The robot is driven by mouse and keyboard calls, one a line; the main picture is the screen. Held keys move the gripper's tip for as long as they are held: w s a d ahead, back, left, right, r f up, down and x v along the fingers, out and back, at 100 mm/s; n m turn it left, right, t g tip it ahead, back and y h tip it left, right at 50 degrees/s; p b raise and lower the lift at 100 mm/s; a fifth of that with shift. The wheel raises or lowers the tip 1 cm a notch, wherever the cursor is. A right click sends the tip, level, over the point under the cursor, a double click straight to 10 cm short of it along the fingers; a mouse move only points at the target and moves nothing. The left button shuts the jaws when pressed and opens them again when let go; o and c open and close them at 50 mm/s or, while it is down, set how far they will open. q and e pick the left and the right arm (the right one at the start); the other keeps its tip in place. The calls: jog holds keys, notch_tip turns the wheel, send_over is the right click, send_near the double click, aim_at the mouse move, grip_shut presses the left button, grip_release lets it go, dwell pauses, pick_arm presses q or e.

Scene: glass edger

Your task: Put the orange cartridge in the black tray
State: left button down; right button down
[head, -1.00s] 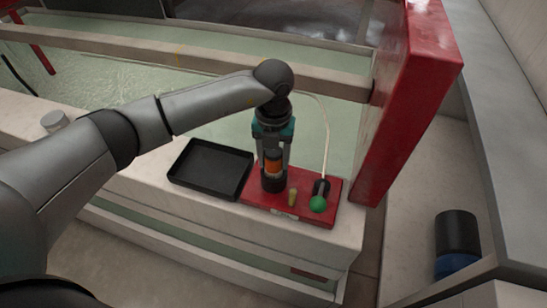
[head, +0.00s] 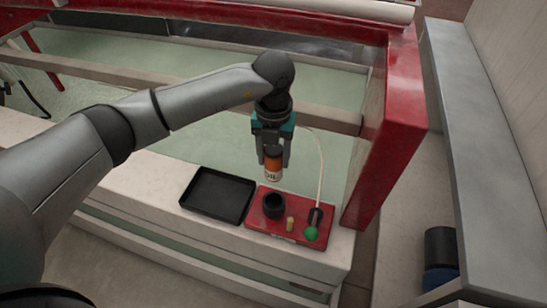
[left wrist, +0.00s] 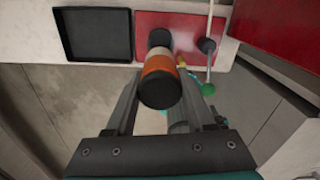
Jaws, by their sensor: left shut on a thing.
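My left gripper (head: 273,160) is shut on the orange cartridge (head: 273,164), an orange and white cylinder with a dark end. It holds the cartridge upright above the black round holder (head: 273,205) on the red plate (head: 262,228). In the left wrist view the cartridge (left wrist: 158,75) shows between the fingers, its black end towards the camera. The black tray (head: 217,195) is empty and lies on the ledge just left of the red plate. It also shows at the upper left of the left wrist view (left wrist: 95,33). My right gripper is not in view.
A small yellowish peg (head: 290,224) and a green ball-ended lever (head: 311,233) with a pale cable stand on the red plate, right of the holder. A red post (head: 385,150) rises to the right. The ledge left of the tray is clear.

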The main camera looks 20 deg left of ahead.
aim_at(273, 149)
pick_arm(q)
jog(key=shift+r+p, duration=1.2)
jog(key=shift+r, duration=0.85)
